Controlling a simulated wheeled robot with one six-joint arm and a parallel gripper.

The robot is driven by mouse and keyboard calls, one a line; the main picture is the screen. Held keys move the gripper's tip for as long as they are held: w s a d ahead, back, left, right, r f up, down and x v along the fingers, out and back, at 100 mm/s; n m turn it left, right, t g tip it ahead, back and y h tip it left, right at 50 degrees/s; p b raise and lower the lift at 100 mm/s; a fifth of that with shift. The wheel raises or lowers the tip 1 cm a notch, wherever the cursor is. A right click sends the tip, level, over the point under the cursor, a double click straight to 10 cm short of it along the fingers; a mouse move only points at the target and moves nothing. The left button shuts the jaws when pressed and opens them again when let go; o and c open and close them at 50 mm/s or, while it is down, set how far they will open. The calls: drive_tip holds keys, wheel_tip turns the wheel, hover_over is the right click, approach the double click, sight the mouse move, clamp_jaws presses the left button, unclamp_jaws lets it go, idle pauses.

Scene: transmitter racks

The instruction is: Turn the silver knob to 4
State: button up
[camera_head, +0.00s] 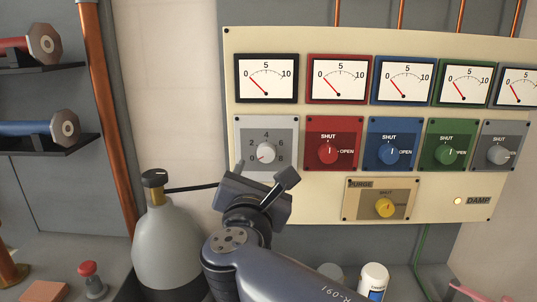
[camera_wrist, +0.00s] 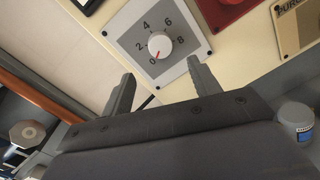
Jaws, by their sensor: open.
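The silver knob (camera_head: 266,152) is a light round dial on a grey square plate (camera_head: 284,128) marked 0, 2, 4, 6, 8, at the left of the cream panel. Its red pointer mark sits at 0. In the wrist view the knob (camera_wrist: 160,44) shows clearly beyond the fingertips, with the red mark towards 0 at lower left. My gripper (camera_head: 263,184) is just below the plate in the head view, and its fingers (camera_wrist: 161,72) are apart with nothing between them. They appear short of the knob and not touching it.
Red (camera_head: 328,152), blue (camera_head: 389,153) and green (camera_head: 447,153) SHUT/OPEN knobs sit right of the plate. A yellow PURGE knob (camera_head: 384,207) is lower right. Several gauges line the top. A grey bottle (camera_head: 167,245) with a black hose stands left of my arm.

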sight(265, 157)
drive_tip(key=w, duration=0.5)
drive_tip(key=w+d+p, duration=0.1)
drive_tip(key=w, duration=0.2)
drive_tip(key=shift+w, duration=0.25)
drive_tip(key=c, duration=1)
